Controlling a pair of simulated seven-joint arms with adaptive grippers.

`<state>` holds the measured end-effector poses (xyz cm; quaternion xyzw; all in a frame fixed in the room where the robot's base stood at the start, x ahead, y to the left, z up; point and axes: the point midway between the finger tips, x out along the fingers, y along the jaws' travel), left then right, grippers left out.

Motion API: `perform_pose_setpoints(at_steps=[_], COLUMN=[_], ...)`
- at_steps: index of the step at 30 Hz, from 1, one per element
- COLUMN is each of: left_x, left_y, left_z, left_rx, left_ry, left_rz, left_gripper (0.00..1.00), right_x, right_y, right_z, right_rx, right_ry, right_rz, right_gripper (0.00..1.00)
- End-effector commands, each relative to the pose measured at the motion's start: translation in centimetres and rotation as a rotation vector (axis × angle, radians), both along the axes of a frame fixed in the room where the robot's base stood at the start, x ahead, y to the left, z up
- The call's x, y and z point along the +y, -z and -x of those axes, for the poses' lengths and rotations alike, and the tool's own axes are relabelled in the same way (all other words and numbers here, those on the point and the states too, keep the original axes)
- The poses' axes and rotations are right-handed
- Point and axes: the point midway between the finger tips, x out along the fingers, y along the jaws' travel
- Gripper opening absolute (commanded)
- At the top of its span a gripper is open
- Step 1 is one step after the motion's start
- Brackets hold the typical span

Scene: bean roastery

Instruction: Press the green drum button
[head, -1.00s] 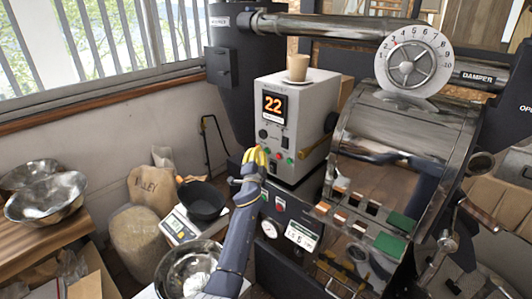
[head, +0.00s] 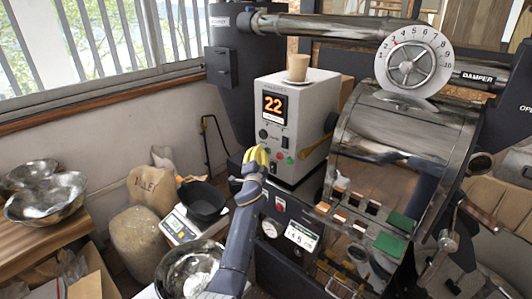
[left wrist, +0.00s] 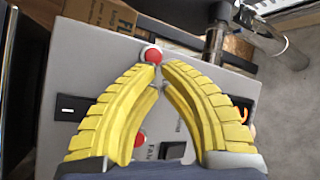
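The grey control box (head: 272,128) with an orange "22" display stands on the roaster. In the left wrist view the fingertips (left wrist: 160,69) lie close to a red button (left wrist: 152,55); another red button (left wrist: 139,139) is below. No green button shows there; the fingers cover the panel between. Contact cannot be told. My right gripper is out of view.
A paper cup (head: 297,67) stands on the control box. The roaster drum (head: 395,130) and damper dial (head: 414,62) are to the right. A scale (head: 180,228) with a black bowl (head: 203,203) and a steel bowl (head: 180,268) are lower left, near my arm.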

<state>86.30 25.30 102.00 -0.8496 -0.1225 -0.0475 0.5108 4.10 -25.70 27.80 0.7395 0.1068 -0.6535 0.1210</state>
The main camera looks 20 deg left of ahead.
Motion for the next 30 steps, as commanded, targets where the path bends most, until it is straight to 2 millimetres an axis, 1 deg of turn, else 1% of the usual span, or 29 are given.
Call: perform_pose_setpoints(at_steps=[17, 30], left_x=[-0.1, 0.5], left_y=[0.0, 0.1], left_z=[-0.3, 1.1], left_rx=[0.000, 0.000], left_ry=[0.001, 0.000], left_rz=[0.000, 0.000], left_gripper=[0.00, 0.00], right_x=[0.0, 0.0], right_y=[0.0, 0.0], right_z=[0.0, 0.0], right_rx=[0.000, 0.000], right_ry=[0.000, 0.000], right_rz=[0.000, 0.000], right_gripper=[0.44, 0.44])
